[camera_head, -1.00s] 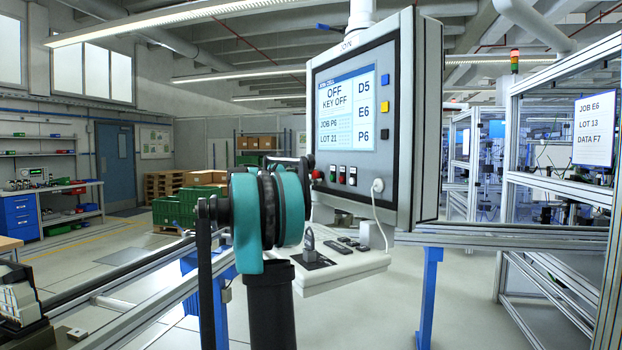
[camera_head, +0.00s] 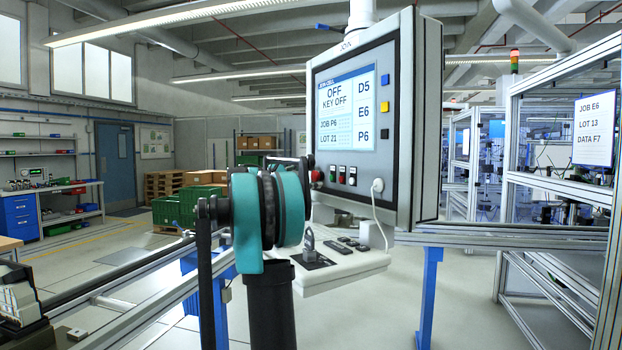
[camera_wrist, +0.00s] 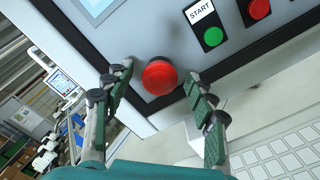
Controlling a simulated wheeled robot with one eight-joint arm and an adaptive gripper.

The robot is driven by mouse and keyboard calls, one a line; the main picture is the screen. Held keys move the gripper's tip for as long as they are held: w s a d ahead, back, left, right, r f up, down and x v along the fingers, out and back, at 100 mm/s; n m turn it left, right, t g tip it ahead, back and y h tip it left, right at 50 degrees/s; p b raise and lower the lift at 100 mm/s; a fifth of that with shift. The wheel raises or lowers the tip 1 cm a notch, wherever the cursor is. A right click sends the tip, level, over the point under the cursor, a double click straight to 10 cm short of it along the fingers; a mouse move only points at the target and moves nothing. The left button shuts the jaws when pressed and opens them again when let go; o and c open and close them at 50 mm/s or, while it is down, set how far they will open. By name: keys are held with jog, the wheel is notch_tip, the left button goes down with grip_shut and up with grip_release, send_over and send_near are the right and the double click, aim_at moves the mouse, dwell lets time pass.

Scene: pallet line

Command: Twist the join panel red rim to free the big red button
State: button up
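The join panel (camera_head: 408,100) is a grey cabinet with a screen reading OFF and KEY OFF. Its big red button (camera_wrist: 159,77) shows in the wrist view on the panel's lower face, with its red rim around it. In the head view only a bit of red (camera_head: 316,175) shows at the panel's lower left, beside my arm. My gripper (camera_wrist: 157,79) is open, one finger left of the button and one right of it. Both fingers look apart from the rim; the exact depth gap is hard to tell. My arm hides the gripper in the head view.
A green START button (camera_wrist: 213,37) and a red button (camera_wrist: 258,9) sit to the upper right of the big button. A white cable (camera_head: 377,186) hangs from the panel. A console shelf (camera_head: 340,266) with a key switch juts out below.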

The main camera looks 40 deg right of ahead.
jog(key=w+a, duration=0.1)
jog(key=a, duration=1.1)
jog(key=shift+w+a, duration=0.1)
jog(key=shift+w, duration=0.05)
dwell(0.3)
